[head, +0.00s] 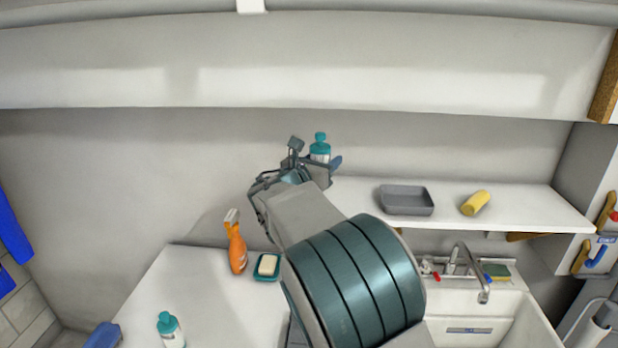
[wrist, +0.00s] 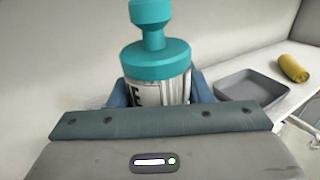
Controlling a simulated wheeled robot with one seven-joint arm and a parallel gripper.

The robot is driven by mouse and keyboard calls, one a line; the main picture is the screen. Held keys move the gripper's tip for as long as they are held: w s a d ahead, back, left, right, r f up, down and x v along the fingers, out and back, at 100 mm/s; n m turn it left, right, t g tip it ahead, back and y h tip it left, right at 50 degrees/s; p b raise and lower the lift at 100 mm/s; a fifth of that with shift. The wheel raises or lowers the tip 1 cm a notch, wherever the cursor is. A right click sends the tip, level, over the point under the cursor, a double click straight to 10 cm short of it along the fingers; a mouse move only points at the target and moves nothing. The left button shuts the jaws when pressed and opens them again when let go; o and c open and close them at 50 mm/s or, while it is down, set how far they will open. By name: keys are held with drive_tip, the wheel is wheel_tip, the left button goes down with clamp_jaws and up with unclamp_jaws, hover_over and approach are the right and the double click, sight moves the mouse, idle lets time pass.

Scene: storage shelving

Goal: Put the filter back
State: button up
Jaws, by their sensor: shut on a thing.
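A white bottle with a teal cap and a black-lettered label (head: 320,150) is held upright between the blue fingers of my gripper (head: 317,160). It also shows in the wrist view (wrist: 157,60), where its lower part is hidden behind the gripper body. In the head view it is in front of the back wall, near the left end of the white shelf (head: 365,188). I cannot tell whether its base touches anything. Nothing in view is clearly marked as a filter.
On the shelf are a grey tray (head: 406,201) and a yellow cylinder (head: 474,203). The lower counter holds an orange spray bottle (head: 236,250), a soap dish (head: 267,267) and a similar teal-capped bottle (head: 170,331). A sink with a faucet (head: 468,262) is at lower right.

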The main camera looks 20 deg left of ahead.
drive_tip(key=shift+w+a+f+p, duration=0.3)
drive_tip(key=shift+a+f, duration=0.4)
drive_tip(key=shift+f, duration=0.4)
drive_tip(key=shift+w+a+f+p, duration=0.3)
drive_tip(key=shift+a+f, duration=0.4)
drive_tip(key=shift+f, duration=0.45)
drive_tip(key=shift+w+a+f+p, duration=0.25)
drive_tip(key=shift+a+f, duration=0.45)
drive_tip(key=shift+f, duration=0.4)
drive_tip(key=shift+w+f, duration=0.1)
drive_tip(key=shift+f, duration=0.1)
drive_tip(key=o, duration=1.2)
drive_tip(key=shift+c, duration=0.2)
drive_tip(key=shift+r, duration=0.1)
